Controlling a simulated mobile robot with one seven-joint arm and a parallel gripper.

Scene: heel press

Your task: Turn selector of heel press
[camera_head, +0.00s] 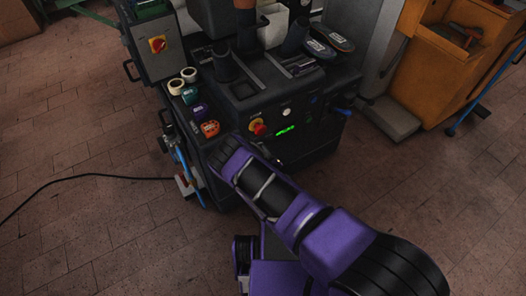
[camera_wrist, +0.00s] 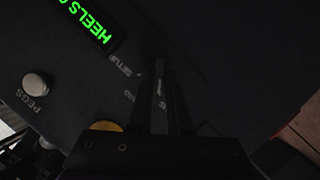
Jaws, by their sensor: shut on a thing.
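The heel press (camera_head: 262,92) is a dark machine in the head view, with a green lit display (camera_head: 285,131) on its front panel. In the wrist view the display (camera_wrist: 90,17) reads "HEELS" in part. My gripper (camera_wrist: 162,85) is against the panel, its dark fingers close together around the small dark selector (camera_wrist: 160,70). Small white lettering, partly hidden, surrounds it; "SETUP" is partly legible. The selector's pointing direction is hard to tell in the dark.
A red emergency button (camera_head: 259,129) on a yellow base sits left of the display. A pale "PEGS" button (camera_wrist: 35,84) shows in the wrist view. Tape rolls (camera_head: 183,80) stand on the press's left side. An orange cabinet (camera_head: 450,65) is at right; open brick floor lies in front.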

